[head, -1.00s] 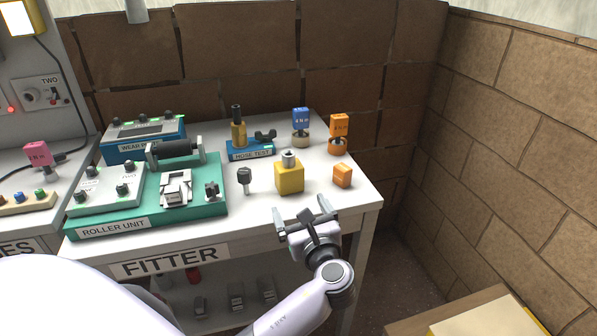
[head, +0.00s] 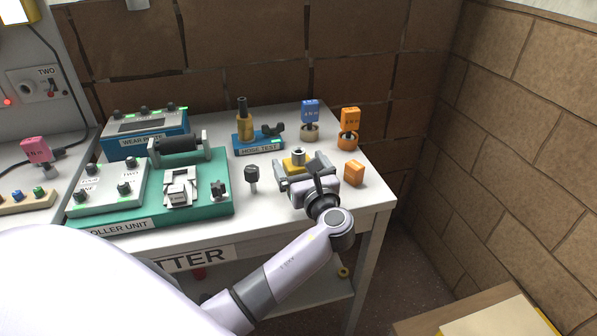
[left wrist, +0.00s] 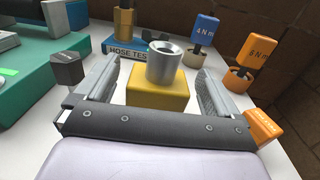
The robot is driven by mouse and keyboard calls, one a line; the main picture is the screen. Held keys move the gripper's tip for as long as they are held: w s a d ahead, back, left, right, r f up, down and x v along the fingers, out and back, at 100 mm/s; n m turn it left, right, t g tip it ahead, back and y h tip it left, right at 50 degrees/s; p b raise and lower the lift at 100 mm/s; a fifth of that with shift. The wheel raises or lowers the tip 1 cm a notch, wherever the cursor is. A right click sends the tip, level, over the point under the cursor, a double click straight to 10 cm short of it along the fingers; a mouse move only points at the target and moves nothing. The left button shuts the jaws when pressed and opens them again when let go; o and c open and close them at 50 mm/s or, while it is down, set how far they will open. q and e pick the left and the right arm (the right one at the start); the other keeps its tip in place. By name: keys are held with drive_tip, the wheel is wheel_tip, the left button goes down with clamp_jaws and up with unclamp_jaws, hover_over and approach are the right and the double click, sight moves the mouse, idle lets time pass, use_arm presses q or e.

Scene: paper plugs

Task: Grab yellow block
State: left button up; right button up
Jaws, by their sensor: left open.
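The yellow block (head: 292,163) with a silver cylindrical socket on top stands on the white table near its front right part. It also shows in the left wrist view (left wrist: 158,90), upright between the fingers. My left gripper (head: 302,168) is open around the block, one finger on each side, with a visible gap to each in the left wrist view (left wrist: 158,85). The gripper body hides the block's front in the head view. My right gripper is not in view.
An orange block (head: 353,173) sits close to the right finger. A dark knob (head: 252,176) stands left of the gripper. The hose test unit (head: 258,145) and blue (head: 310,115) and orange (head: 349,122) tagged plugs stand behind. The green roller unit (head: 150,205) is farther left.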

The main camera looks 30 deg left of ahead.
use_arm(q)
drive_tip(key=shift+w+a, duration=0.3)
drive_tip(key=shift+a, duration=0.15)
drive_tip(key=c, duration=1.1)
drive_tip(key=shift+r, duration=0.1)
drive_tip(key=shift+c, duration=0.2)
